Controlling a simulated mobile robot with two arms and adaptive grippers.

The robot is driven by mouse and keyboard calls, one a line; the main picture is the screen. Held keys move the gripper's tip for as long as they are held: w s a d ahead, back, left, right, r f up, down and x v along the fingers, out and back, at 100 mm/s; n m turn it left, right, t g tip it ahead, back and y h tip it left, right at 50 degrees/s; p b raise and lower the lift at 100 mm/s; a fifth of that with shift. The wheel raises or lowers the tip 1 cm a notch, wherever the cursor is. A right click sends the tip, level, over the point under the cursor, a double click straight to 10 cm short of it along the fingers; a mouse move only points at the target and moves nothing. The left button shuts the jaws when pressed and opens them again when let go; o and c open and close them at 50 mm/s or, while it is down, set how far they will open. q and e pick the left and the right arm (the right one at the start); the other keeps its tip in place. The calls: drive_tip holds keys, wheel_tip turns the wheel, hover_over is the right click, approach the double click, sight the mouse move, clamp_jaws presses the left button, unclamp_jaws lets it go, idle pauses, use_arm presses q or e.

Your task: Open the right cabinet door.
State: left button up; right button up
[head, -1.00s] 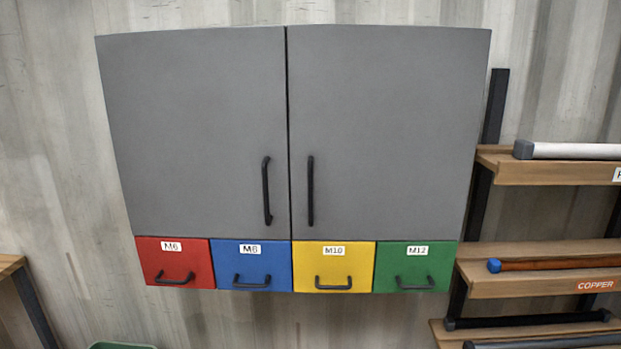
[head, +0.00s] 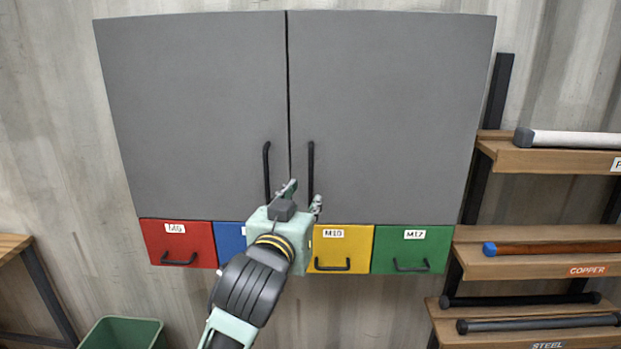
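The right cabinet door (head: 395,110) is a grey panel and looks shut, flush beside the grey left door (head: 195,115). Its black vertical bar handle (head: 311,165) is near the seam, opposite the left door's handle (head: 267,170). My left gripper (head: 303,198) is in front of the lower end of the right handle. Its two fingers are spread apart, one on each side of the handle's line. I cannot tell whether either finger touches the handle. The gripper hides part of the lower handle area. My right gripper is not in view.
Below the doors are red (head: 178,242), blue (head: 230,238), yellow (head: 342,248) and green (head: 412,249) drawers; my arm covers most of the blue one. A wooden rack (head: 540,158) with bars stands at the right. A green bin (head: 122,333) is at the lower left.

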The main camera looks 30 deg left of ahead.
sight(310, 180)
use_arm(q)
drive_tip(key=shift+t, duration=0.3)
drive_tip(key=x, duration=0.2)
drive_tip(key=r+p+x, duration=0.1)
drive_tip(key=x, duration=0.2)
drive_tip(key=r+p+x, duration=0.1)
drive_tip(key=x, duration=0.2)
drive_tip(key=shift+s+a, duration=0.1)
drive_tip(key=shift+a, duration=0.15)
drive_tip(key=shift+c, duration=0.3)
drive_tip(key=shift+c, duration=0.9)
drive_tip(key=shift+f, duration=0.1)
clamp_jaws()
